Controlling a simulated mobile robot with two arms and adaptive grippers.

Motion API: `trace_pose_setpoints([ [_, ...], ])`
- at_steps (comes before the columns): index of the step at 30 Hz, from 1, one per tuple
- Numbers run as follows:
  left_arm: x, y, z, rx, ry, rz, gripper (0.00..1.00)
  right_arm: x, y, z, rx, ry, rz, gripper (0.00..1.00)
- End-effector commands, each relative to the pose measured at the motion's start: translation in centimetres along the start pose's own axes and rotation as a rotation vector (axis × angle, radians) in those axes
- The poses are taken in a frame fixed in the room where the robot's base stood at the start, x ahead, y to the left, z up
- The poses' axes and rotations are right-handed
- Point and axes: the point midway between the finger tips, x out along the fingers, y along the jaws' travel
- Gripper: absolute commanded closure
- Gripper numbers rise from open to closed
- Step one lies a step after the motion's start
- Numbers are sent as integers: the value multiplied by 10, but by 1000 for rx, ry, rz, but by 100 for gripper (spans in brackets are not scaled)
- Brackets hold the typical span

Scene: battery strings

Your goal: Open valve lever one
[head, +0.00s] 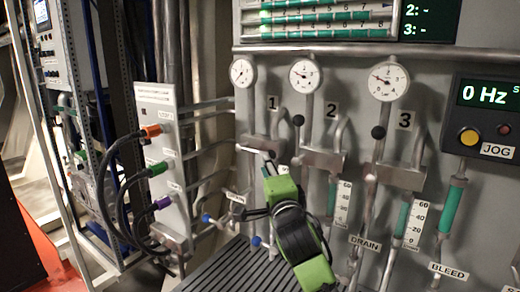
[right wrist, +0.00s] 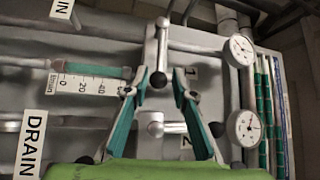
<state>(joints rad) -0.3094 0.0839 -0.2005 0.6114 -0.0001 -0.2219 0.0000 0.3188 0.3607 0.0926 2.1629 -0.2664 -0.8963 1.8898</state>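The valve station marked 1 (head: 262,144) is in the head view, with a metal block and pipes below the left gauge. My right gripper (head: 268,168), on a green and black wrist, reaches up to it from below and covers its lower part. In the right wrist view my right gripper (right wrist: 160,86) has its two teal fingers apart. A dark round knob (right wrist: 158,79) shows between the fingertips, near the "1" label (right wrist: 190,72). I cannot tell whether they touch it, or how lever one is turned. My left gripper is not in view.
Lever two's black knob (head: 298,120) stands close to the right of my gripper. Lever three's black knob (head: 378,132) is further right. Orange, green and purple plugs with black cables (head: 118,190) are at the left. A floor grating (head: 222,270) lies below.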

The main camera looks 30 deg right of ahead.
Motion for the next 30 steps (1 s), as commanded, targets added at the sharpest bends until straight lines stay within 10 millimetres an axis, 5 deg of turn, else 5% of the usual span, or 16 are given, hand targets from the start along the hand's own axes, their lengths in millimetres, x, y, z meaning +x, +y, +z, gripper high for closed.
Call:
trace_pose_setpoints([
  [12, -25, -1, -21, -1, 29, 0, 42, 68, -2, 0, -3, 0, 1, 76],
  [25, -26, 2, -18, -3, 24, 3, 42, 77, 1, 0, -1, 0, 1, 76],
  [28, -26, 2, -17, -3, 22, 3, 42, 77, 1, 0, -1, 0, 1, 97],
  [30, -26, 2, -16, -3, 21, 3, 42, 77, 1, 0, -1, 0, 1, 100],
])
